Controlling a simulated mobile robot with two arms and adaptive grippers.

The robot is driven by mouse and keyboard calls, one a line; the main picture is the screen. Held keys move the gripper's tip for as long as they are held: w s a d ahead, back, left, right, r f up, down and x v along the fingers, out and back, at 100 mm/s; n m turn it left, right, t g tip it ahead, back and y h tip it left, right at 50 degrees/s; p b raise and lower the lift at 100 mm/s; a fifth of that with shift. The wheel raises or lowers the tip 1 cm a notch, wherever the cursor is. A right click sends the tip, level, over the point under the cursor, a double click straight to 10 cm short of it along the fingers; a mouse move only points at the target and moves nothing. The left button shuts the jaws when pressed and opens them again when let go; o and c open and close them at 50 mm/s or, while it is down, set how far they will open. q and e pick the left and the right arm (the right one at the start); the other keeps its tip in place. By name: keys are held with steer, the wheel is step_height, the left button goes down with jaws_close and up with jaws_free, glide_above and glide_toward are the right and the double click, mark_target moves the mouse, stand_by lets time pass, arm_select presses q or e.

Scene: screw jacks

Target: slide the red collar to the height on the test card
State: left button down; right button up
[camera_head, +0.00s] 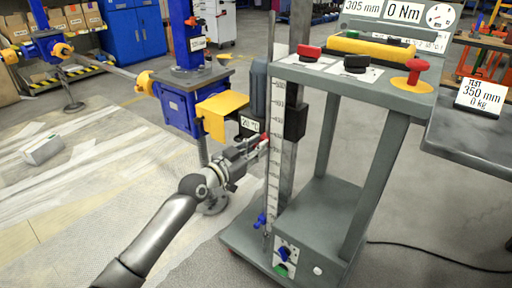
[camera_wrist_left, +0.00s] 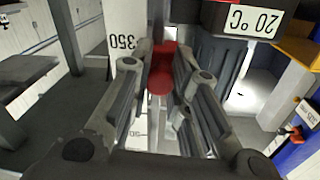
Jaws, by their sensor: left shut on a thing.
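The red collar (camera_head: 265,137) sits on a thin rod beside the white vertical scale (camera_head: 275,165) of the grey stand. In the wrist view the red collar (camera_wrist_left: 161,75) is between the fingers of my left gripper (camera_wrist_left: 160,88), which is shut on it. The scale's 350 mark (camera_wrist_left: 122,42) shows right beside the collar there; exact alignment is hard to tell. In the head view my left gripper (camera_head: 256,144) reaches the collar from the left. The test card (camera_head: 483,95) reads 350 mm and 0 kg. My right gripper is not in view.
The stand's panel (camera_head: 350,75) carries red and black knobs, and displays above read 305 mm and 0 Nm. A blue screw jack (camera_head: 190,100) with a yellow block (camera_head: 222,112) stands close left of the gripper. A blue clamp (camera_head: 261,220) sits low on the rod.

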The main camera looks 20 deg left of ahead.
arm_select(q)
steer(key=shift+f, duration=0.1)
steer(key=c, duration=1.3)
jaws_free()
steer(key=shift+d, duration=0.1)
steer(key=shift+w, duration=0.15)
steer(key=v, duration=1.2)
